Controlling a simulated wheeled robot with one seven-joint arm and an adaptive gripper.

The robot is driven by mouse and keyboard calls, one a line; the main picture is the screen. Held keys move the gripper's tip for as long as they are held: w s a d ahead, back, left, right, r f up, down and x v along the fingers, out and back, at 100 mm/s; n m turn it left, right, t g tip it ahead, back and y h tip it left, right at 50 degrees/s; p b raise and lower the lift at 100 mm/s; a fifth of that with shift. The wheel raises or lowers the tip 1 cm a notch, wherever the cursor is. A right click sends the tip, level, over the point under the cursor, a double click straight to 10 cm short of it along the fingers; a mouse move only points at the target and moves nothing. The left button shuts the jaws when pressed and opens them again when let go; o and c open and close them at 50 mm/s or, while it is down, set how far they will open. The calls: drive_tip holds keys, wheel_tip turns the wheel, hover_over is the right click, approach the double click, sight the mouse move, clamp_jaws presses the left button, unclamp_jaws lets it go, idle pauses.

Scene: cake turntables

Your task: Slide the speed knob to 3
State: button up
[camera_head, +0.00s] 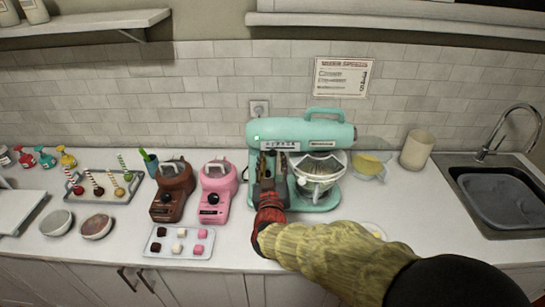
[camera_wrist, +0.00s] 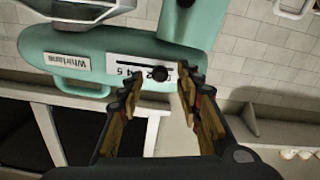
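The teal stand mixer (camera_head: 335,131) stands on the counter, its head level above a glass bowl (camera_head: 318,172). In the wrist view the mixer head (camera_wrist: 60,40) appears upside down. A white speed scale (camera_wrist: 118,66) with numbers and a dark slot runs along its side. The small dark speed knob (camera_wrist: 160,74) sits on this scale. The 4 and 5 show clear of it on its left; the digits by the knob are partly hidden, so its exact setting is unclear. My gripper (camera_wrist: 160,82) is open, its fingers on either side of the knob with visible gaps.
Pink (camera_head: 215,190) and brown (camera_head: 172,190) machines stand left of the mixer, near a tray of sweets (camera_head: 180,254). A glass jug (camera_head: 370,165) and a cream canister (camera_head: 417,149) stand right, before the sink (camera_head: 495,196). A sign (camera_head: 342,77) hangs on the tiled wall.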

sight(273, 151)
drive_tip(key=shift+w, duration=1.4)
drive_tip(key=shift+c, duration=0.8)
clamp_jaws()
